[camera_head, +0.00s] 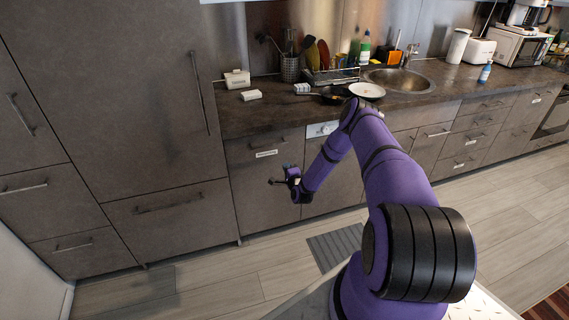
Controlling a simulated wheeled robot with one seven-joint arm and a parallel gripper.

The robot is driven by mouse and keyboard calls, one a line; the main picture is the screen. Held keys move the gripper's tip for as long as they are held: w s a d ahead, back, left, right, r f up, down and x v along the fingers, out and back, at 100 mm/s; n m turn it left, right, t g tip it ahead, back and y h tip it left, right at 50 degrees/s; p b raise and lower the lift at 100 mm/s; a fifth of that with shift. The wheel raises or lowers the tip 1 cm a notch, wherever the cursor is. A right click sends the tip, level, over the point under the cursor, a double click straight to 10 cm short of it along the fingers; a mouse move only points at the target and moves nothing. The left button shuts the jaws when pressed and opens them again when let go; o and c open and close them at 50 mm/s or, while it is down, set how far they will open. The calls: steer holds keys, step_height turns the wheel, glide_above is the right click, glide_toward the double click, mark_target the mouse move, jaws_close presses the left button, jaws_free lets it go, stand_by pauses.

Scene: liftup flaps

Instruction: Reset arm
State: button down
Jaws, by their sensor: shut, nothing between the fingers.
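My purple arm reaches forward from the lower right of the head view. My gripper (276,183) is at its far end, small in the picture, in front of the lower cabinet front (262,205) below the counter. It points to the left. Its fingers look closed and hold nothing. I cannot tell the exact distance between the gripper and the cabinet front. The cabinet doors and drawers in view look closed.
The counter (285,115) holds a plate (366,91), a pan, a sink (399,80) and utensils. A tall cabinet (110,95) stands at left. A grey mat (337,248) lies on the floor, which is otherwise mostly clear.

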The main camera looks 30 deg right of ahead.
steer(key=shift+s+a, duration=0.2)
steer(key=shift+s, duration=0.5)
